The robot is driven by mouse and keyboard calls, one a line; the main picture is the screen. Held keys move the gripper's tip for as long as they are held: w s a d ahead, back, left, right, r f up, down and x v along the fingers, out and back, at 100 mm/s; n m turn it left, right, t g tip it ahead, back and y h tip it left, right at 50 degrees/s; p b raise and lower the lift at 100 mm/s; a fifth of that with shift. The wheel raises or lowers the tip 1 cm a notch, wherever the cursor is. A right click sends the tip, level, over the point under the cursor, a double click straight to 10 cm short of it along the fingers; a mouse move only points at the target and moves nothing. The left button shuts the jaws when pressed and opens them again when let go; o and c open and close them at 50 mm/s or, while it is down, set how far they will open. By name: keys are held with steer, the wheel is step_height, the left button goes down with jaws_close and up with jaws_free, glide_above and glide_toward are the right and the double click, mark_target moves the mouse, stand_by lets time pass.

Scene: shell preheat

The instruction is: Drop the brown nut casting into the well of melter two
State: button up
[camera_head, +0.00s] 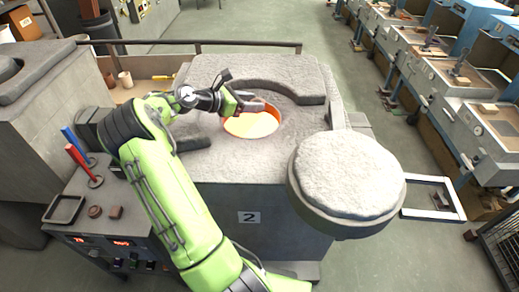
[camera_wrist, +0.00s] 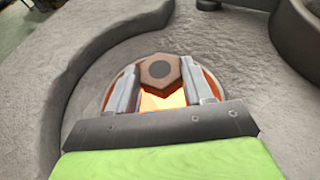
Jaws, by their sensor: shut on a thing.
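The brown nut casting (camera_wrist: 160,70) is a hexagonal piece with a dark round middle, held between the fingertips in the wrist view. My gripper (camera_wrist: 162,88) is shut on it. In the head view my gripper (camera_head: 258,106) is over the glowing orange well (camera_head: 250,124) of melter two (camera_head: 240,168), which bears a "2" plate. The well also glows below the nut in the wrist view (camera_wrist: 165,101). The nut is hard to make out in the head view. How high it is above the well I cannot tell.
The round thick lid (camera_head: 345,175) is swung aside at the right of the well. A raised curved rim (camera_head: 290,84) stands behind the well. A side bench at left holds a dark tray (camera_head: 64,209), small brown pieces (camera_head: 115,212) and red and blue handles (camera_head: 76,155).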

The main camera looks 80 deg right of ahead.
step_height(320, 180, down, 5)
steer(key=shift+r+b, duration=0.15)
steer(key=shift+b, duration=0.6)
steer(key=o, duration=1.2)
steer(key=shift+w, duration=0.1)
steer(key=v, duration=1.5)
steer(key=shift+w+a+r+p, duration=0.2)
steer(key=shift+w+a+p, duration=0.05)
steer(key=shift+p, duration=0.05)
